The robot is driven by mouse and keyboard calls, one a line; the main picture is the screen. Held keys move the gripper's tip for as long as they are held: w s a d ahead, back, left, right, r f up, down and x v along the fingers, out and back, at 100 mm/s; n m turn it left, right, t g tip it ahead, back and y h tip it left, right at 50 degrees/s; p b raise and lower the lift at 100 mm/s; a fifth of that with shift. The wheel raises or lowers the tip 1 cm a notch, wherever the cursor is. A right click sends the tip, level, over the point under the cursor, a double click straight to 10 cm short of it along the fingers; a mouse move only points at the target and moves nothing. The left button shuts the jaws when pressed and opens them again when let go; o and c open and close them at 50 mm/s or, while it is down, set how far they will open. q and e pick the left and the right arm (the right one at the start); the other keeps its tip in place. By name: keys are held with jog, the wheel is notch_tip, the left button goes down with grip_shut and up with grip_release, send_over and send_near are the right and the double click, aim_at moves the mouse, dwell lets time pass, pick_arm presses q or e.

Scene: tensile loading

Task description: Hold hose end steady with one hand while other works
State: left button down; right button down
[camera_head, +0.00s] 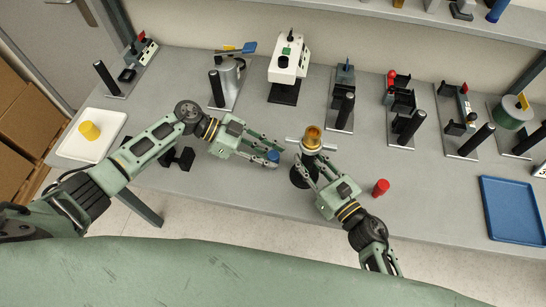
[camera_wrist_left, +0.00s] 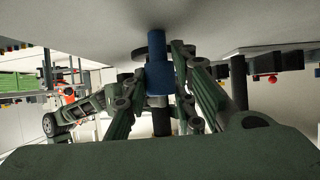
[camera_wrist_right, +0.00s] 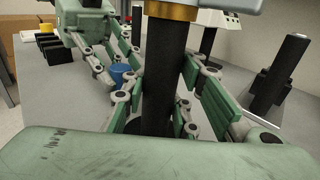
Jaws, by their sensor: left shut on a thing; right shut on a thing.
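A black upright hose end (camera_wrist_right: 160,75) with a brass fitting (camera_head: 312,137) and grey side arms stands on the grey table. My right gripper (camera_head: 308,170) is shut around its black body below the brass, as the right wrist view shows. My left gripper (camera_head: 266,153) is shut on a small blue cylinder (camera_head: 273,156). The blue cylinder (camera_wrist_left: 158,75) sits between the left fingers in the left wrist view, with a dark part beyond it. It is left of the hose end and apart from it in the head view. The hose end's base is partly hidden by my right fingers.
A red cylinder (camera_head: 381,187) stands right of my right gripper. A blue tray (camera_head: 510,208) lies at the right; a white tray (camera_head: 75,148) with a yellow cylinder (camera_head: 89,130) lies at the left. A white device (camera_head: 289,62) and several black-handled fixtures line the back.

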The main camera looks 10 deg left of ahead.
pick_arm(q)
jog(key=shift+r, duration=0.1)
notch_tip(320, 180, up, 18)
jog(key=f, duration=0.1)
jog(key=d+r, duration=0.9)
jog(key=r, duration=0.2)
send_over(307, 132)
notch_tip(307, 132, down, 7)
jog(key=shift+w+r, duration=0.1)
jog(key=shift+r, duration=0.05)
jog(key=shift+a+f, duration=0.1)
jog(key=shift+f, duration=1.45)
jog(key=c, duration=1.7)
grip_release()
jog(key=shift+f, duration=0.1)
jog(key=shift+c, duration=0.2)
jog(key=shift+o, duration=1.4)
